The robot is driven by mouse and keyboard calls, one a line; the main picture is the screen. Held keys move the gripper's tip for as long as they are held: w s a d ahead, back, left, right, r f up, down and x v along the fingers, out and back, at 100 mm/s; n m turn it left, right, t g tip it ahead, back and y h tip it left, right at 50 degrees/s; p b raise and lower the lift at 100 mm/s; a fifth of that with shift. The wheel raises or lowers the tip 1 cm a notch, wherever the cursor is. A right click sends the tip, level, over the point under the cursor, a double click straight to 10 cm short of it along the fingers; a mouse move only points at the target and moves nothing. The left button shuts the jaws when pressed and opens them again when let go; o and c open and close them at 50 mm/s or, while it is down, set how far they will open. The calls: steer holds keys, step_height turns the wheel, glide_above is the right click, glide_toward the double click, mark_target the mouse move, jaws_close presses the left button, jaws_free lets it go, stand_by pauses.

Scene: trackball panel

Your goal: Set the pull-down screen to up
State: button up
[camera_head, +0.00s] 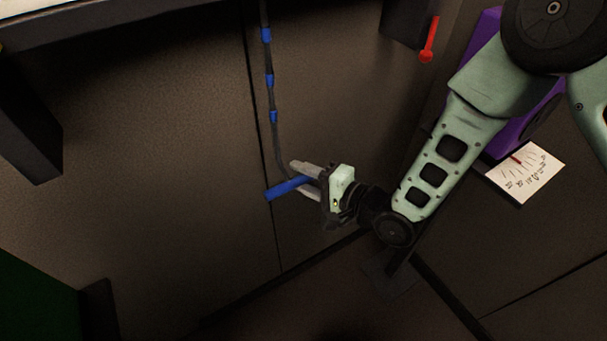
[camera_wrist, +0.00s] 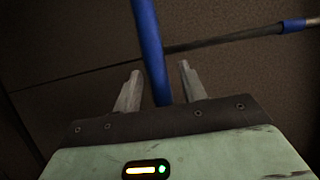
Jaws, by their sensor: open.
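A dark cord (camera_head: 273,95) with blue bands hangs down the brown wall in the head view. A blue bar-shaped handle (camera_head: 283,189) is at its lower end. My gripper (camera_head: 302,179) is open around this handle. In the wrist view the blue handle (camera_wrist: 149,40) passes between the two fingers of my gripper (camera_wrist: 159,70), with a gap on both sides. The cord (camera_wrist: 235,38) runs off to the right there, with a blue band near the edge. I cannot make out the pull-down screen itself.
A red lever (camera_head: 429,40) on a dark box is at the top right. A purple unit (camera_head: 488,90) is partly behind my arm, beside a white dial card (camera_head: 525,173). A dark block (camera_head: 30,125) juts out at left, and a green panel (camera_head: 35,300) is at lower left.

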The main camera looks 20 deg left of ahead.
steer(key=shift+a, duration=0.1)
jaws_close()
step_height(320, 180, up, 34)
steer(key=p, duration=1.7)
steer(key=shift+f, duration=0.25)
steer(key=shift+w+a+r, duration=0.1)
steer(key=shift+w, duration=0.05)
jaws_free()
steer(key=shift+d, duration=0.2)
steer(key=b+v, duration=0.2)
steer(key=v, duration=1)
